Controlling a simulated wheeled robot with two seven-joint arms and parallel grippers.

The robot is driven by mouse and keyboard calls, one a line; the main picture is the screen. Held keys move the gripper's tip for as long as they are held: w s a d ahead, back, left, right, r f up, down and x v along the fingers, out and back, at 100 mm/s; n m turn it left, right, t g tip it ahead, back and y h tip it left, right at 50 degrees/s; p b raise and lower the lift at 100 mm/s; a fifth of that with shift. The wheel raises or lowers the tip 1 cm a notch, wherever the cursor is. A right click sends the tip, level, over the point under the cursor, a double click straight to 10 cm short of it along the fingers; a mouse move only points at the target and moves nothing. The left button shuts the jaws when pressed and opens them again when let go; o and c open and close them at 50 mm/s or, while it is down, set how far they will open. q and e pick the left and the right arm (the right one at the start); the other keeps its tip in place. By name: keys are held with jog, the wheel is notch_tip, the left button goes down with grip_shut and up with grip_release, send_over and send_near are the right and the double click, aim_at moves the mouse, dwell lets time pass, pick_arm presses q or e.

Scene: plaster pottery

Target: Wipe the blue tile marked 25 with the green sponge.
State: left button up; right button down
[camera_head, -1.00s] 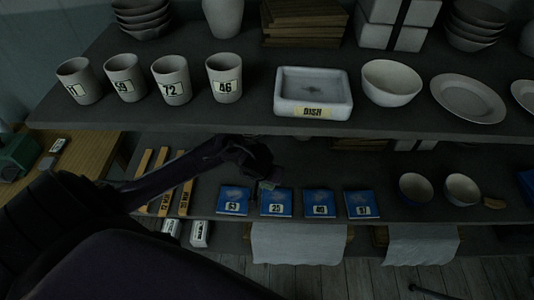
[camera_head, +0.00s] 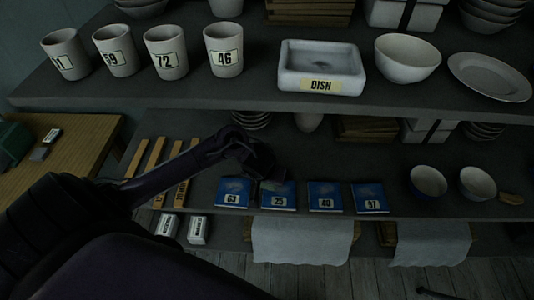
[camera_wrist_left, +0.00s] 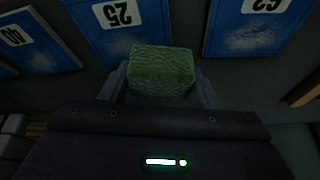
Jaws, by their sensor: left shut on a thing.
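The blue tile marked 25 (camera_head: 279,199) lies on the lower shelf between the blue tiles marked 63 (camera_head: 233,191) and 49 (camera_head: 325,196). My left gripper (camera_head: 264,177) is just above its back part, shut on the green sponge (camera_head: 273,185). In the left wrist view, the sponge (camera_wrist_left: 161,70) sits between the fingers of my left gripper (camera_wrist_left: 160,88) and overlaps the edge of tile 25 (camera_wrist_left: 112,38). I cannot tell if sponge and tile touch. The sponge and gripper hide part of the tile. My right gripper is not in view.
Wooden strips (camera_head: 156,160) lie to the left. The upper shelf (camera_head: 230,95) overhangs behind, holding numbered cups (camera_head: 165,53) and a dish (camera_head: 320,68). Cloths (camera_head: 302,240) hang below.

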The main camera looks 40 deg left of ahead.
pick_arm(q)
jog(key=shift+f+b, duration=0.65)
jog(key=shift+f, duration=0.35)
dwell(0.4)
